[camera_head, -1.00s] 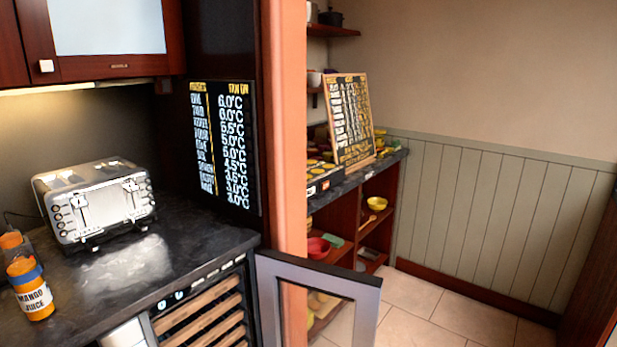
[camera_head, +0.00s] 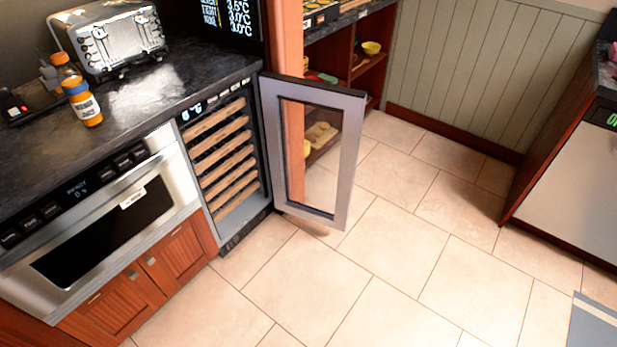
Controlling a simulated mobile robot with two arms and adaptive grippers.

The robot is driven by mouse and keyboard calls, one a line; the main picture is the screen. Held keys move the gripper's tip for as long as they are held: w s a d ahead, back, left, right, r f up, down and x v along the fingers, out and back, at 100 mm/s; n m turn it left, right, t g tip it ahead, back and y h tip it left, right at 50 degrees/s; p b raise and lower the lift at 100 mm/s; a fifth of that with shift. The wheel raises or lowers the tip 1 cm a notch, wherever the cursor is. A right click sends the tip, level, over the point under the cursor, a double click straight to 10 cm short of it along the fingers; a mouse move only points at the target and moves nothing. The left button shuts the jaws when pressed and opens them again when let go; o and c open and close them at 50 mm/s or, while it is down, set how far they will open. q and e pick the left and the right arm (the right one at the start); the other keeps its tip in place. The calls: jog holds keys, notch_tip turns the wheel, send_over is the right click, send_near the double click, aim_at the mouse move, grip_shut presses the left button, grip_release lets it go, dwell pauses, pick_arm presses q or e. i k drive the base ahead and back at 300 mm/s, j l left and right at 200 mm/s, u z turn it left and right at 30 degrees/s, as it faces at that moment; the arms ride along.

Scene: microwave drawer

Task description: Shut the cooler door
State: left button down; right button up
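The cooler (camera_head: 222,160) is a built-in unit under the dark counter, with several wooden racks showing inside. Its glass door (camera_head: 347,160) has a grey frame and is hinged on the right side. The door stands wide open, swung out over the tiled floor. Neither of my grippers shows in the head view.
A microwave drawer (camera_head: 105,235) sits left of the cooler, above wooden cabinet doors (camera_head: 140,272). The counter (camera_head: 185,88) holds a toaster (camera_head: 112,40) and a juice bottle (camera_head: 80,97). Shelves stand behind the door. The tiled floor (camera_head: 390,270) in front is clear.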

aim_at(273, 85)
jog(key=u, duration=2)
jog(key=l+u, duration=0.15)
jog(key=l, duration=0.35)
jog(key=l+u, duration=0.15)
jog(key=l, duration=0.35)
jog(key=k+l+u, duration=0.1)
jog(key=l, duration=0.4)
jog(key=k+l+u, duration=0.15)
jog(key=l, duration=0.35)
jog(key=l+u, duration=0.15)
jog(key=l, duration=0.35)
jog(key=k+l, duration=0.1)
jog(key=l, duration=0.3)
jog(key=k+l, duration=0.1)
jog(key=l, duration=0.35)
jog(key=k+l, duration=0.15)
jog(key=l, duration=0.25)
jog(key=k+l, duration=0.1)
jog(key=l, duration=0.35)
jog(key=k+l, duration=0.1)
jog(key=l, duration=0.3)
jog(key=k+l, duration=0.1)
jog(key=l, duration=0.35)
jog(key=k+l, duration=0.1)
jog(key=l, duration=0.3)
